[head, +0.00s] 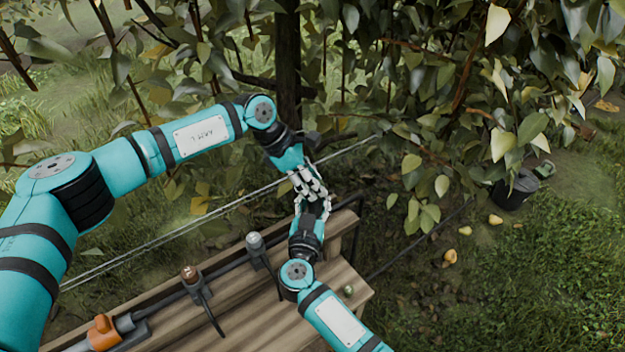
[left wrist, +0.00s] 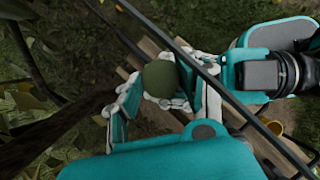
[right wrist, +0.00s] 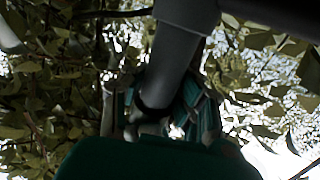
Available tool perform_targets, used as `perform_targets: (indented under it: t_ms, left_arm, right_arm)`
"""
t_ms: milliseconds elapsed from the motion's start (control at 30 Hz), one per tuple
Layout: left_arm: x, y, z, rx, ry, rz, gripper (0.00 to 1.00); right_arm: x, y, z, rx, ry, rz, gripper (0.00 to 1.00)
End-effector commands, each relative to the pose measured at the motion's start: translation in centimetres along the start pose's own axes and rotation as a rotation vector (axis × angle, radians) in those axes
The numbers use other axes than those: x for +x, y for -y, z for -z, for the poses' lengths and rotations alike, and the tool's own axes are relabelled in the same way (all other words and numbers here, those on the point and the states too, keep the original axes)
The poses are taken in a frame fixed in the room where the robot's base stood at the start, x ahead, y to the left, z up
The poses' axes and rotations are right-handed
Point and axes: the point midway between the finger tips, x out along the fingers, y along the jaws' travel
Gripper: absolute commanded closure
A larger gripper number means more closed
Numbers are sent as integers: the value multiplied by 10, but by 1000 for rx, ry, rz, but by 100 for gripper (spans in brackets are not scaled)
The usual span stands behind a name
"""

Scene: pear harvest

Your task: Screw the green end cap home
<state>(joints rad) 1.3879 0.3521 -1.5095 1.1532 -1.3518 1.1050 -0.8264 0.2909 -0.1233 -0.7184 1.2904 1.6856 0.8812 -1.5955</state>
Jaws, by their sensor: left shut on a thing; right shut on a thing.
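The green end cap (left wrist: 160,78) shows in the left wrist view as a dark olive, round piece between the fingers of my left gripper (left wrist: 168,95). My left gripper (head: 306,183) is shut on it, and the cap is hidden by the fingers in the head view. My right gripper (head: 312,207) is directly below and almost touching the left one. In the right wrist view, a grey tube (right wrist: 178,55) runs between the fingers of my right gripper (right wrist: 160,115), which is shut on it. Whether the cap's thread meets the tube is hidden.
A wooden bench (head: 255,315) stands below my grippers, with an orange-handled pole (head: 103,332), a brown-topped clamp (head: 189,273) and a grey-topped one (head: 254,240). A small green ball-like thing (head: 348,290) is at its right end. A dark bucket (head: 515,188) stands right; leafy branches hang close behind.

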Motion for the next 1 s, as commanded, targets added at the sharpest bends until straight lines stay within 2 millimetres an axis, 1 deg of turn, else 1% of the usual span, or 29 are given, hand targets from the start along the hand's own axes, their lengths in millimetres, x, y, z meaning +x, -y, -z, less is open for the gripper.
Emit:
perform_targets:
  t_ms: [33,400,700,1000]
  left_arm:
    - [4,1,5,-3,-8,3,86]
    - [6,1,7,-5,-11,5,86]
    - [-3,0,4,-8,45,27,86]
    - [-5,0,2,-5,49,24,86]
  right_arm:
    - [-4,2,-6,-4,9,4,100]
    - [-5,2,-5,-4,8,5,100]
    - [-4,2,-6,-3,8,4,100]
    - [-4,2,-6,-3,10,3,100]
